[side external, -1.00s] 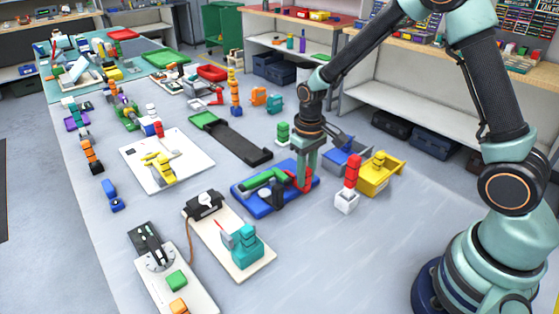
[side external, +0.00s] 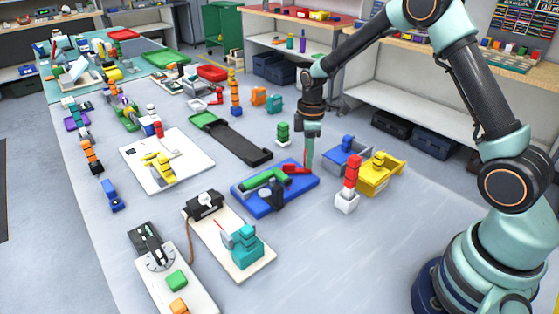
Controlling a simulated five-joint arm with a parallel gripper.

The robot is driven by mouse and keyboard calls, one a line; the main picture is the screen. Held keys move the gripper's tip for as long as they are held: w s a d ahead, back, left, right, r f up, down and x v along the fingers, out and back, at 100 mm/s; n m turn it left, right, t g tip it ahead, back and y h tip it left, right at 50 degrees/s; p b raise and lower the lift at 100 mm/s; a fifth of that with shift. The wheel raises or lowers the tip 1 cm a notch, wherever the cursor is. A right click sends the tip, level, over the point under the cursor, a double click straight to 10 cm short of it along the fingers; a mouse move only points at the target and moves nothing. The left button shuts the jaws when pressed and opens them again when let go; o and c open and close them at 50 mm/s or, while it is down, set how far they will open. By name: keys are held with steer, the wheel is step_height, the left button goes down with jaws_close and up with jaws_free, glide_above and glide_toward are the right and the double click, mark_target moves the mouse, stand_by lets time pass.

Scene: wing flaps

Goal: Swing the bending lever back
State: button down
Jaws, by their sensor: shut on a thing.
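The bending lever (side external: 294,169) is the red bar on a blue base plate (side external: 250,203) in the middle of the table. A green bar (side external: 264,180) lies on the same plate, left of the lever. A dark upright part (side external: 272,195) stands by the green bar. My gripper (side external: 309,168) points straight down at the right end of the red lever and is shut on it. Its fingers hide part of that end.
A blue bin (side external: 346,160) and a yellow bin (side external: 380,181) stand right of the plate. A white block with red blocks on it (side external: 347,203) stands in front of them. A black tray (side external: 240,143) lies behind. The front right table is clear.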

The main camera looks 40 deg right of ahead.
steer(key=w+n, duration=0.1)
steer(key=n, duration=0.1)
steer(key=w+n, duration=0.1)
steer(key=w, duration=0.1)
steer(key=shift+d+n, duration=0.35)
steer(key=shift+n, duration=0.05)
steer(key=shift+w+a+r+n, duration=0.1)
steer(key=shift+w+n, duration=1.4)
steer(key=shift+n, duration=0.3)
steer(key=c, duration=0.7)
jaws_free()
steer(key=shift+r, duration=6)
